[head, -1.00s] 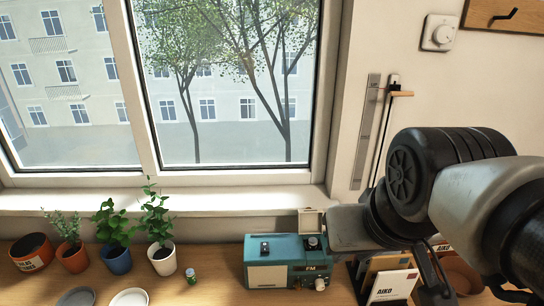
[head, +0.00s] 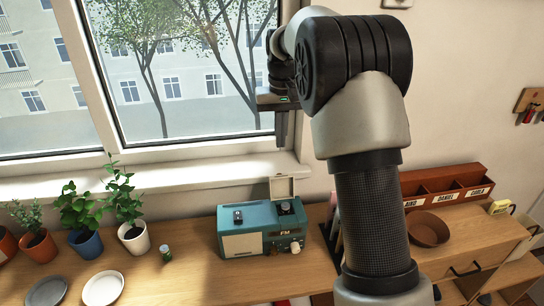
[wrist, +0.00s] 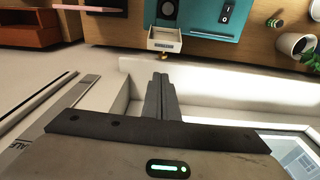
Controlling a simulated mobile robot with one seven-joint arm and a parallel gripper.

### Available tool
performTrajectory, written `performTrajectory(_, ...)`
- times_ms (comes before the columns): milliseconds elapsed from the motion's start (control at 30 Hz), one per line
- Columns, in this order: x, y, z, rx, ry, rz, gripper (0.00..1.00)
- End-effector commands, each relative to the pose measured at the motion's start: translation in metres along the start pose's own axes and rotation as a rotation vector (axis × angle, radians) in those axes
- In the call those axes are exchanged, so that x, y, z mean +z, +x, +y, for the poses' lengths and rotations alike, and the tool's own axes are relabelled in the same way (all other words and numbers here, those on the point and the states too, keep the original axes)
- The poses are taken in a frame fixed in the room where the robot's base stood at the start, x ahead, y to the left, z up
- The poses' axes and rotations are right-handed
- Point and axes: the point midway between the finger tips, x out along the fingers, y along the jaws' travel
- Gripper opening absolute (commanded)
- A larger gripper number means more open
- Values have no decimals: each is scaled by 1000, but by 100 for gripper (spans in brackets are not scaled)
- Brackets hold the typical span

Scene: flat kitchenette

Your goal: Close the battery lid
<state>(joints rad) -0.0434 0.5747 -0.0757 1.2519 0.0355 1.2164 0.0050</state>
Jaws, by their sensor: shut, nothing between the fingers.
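The teal radio (head: 262,230) stands on the wooden counter. Its cream battery lid (head: 282,187) is open, standing up at the back right of the radio's top; it also shows in the wrist view (wrist: 166,40). A dark round opening or part (head: 286,207) lies in front of the lid on the top; I cannot tell exactly what is inside. My gripper (head: 281,142) is shut and empty, pointing down in front of the window frame, above and apart from the lid. In the wrist view its fingertips (wrist: 160,78) are below the lid in the picture, with a gap between.
A small green-and-dark cylinder (head: 165,253) stands on the counter left of the radio. Potted plants (head: 133,235) and two plates (head: 103,288) are further left. A brown bowl (head: 428,229) and a labelled red organiser (head: 447,186) are at the right. The window sill (head: 190,182) runs behind.

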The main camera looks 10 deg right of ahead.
Motion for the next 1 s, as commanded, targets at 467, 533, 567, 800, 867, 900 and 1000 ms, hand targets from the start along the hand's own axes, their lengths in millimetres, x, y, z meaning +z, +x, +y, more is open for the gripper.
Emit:
performTrajectory(467,-4,67,0,2,0,-14,0)
performTrajectory(533,-5,78,0,2,-1,-13,0)
performTrajectory(567,-4,83,0,2,-1,-13,0)
performTrajectory(800,-5,107,0,2,-1,-10,0)
performTrajectory(867,-5,109,0,2,-1,-10,0)
performTrajectory(900,-5,110,0,2,-1,-9,0)
performTrajectory(1000,-5,110,0,2,-1,-9,0)
